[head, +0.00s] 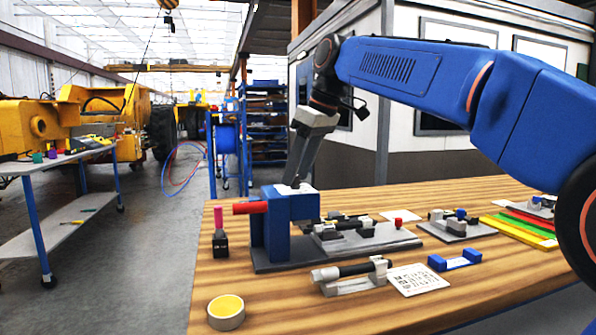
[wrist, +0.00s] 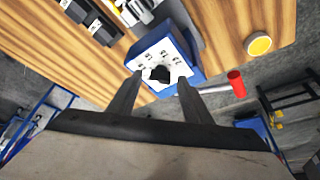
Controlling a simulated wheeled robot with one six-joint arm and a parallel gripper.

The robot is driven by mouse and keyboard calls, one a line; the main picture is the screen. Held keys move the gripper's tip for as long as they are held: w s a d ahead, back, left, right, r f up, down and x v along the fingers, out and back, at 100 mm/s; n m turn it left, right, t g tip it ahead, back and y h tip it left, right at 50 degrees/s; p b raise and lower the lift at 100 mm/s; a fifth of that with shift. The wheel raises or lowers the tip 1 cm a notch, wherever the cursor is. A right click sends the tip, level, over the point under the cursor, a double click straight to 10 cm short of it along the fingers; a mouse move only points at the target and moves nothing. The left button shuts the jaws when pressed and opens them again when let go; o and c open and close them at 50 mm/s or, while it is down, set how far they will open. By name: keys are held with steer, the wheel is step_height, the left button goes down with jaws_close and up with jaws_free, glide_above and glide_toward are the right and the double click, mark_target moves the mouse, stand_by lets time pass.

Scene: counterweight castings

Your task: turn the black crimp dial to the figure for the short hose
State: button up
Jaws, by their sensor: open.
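The black crimp dial (wrist: 158,74) sits on a white face plate (wrist: 172,50) with small dark figures around it, too small to read. The plate is on top of the blue crimp press (head: 270,232), which also shows in the wrist view (wrist: 190,35). My gripper (wrist: 158,79) is open above the plate, with one finger on each side of the dial; I cannot tell whether they touch it. In the head view my gripper (head: 298,183) hides the dial. A black hose with metal ends (head: 355,269) lies on a grey cradle in front of the press.
A red handle (head: 252,208) sticks out left from the press.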

steer(key=shift+f, duration=0.1)
steer(key=c, duration=1.1)
steer(key=shift+o, duration=0.2)
steer(key=m, duration=0.2)
steer(key=m+t+h, duration=0.1)
steer(key=m, duration=0.1)
steer(key=shift+s+a+m, duration=0.15)
steer(key=shift+m, duration=0.15)
steer(key=shift+a+m+t+h, duration=0.1)
steer(key=shift+m+t+h, duration=0.55)
steer(key=shift+m, duration=1.35)
